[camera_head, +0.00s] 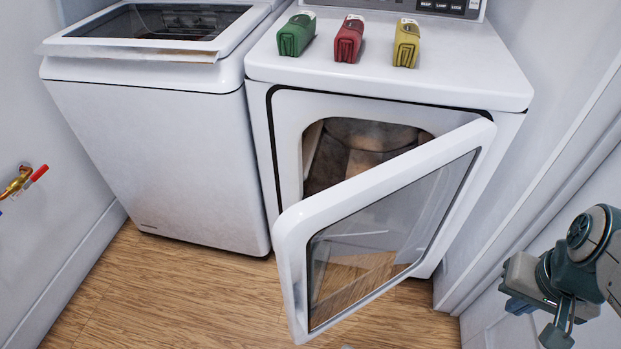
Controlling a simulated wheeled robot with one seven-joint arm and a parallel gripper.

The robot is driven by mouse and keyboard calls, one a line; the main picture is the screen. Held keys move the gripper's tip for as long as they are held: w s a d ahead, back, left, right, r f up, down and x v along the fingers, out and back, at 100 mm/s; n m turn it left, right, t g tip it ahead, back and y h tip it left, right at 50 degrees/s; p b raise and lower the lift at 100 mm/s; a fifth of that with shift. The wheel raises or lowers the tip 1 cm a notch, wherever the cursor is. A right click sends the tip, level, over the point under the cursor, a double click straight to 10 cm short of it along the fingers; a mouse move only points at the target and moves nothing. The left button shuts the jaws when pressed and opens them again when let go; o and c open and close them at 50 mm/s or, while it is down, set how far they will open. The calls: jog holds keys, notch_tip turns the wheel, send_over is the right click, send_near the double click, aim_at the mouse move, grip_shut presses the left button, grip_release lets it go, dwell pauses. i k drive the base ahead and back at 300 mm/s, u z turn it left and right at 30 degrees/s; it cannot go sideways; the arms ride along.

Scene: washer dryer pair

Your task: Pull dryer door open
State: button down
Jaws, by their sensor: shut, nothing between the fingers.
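The dryer (390,88) is the white machine on the right. Its door (385,181) is a white frame around a glass pane, and it stands wide open. It is hinged on the right, with its free edge swung out toward me and to the left. The drum opening (365,140) shows behind it. My gripper (562,328) is at the lower right, apart from the door and to the right of it. Its fingers point down, are shut, and hold nothing.
A white top-loading washer (150,140) stands to the left. Green (296,34), red (349,39) and yellow (406,43) folded bundles lie on the dryer top. A brass valve with a red handle (37,175) is on the left wall. The wood floor (190,285) in front is clear.

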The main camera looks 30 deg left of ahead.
aim_at(339, 248)
jog(key=k, duration=0.55)
jog(key=u, duration=0.75)
jog(key=i, duration=0.5)
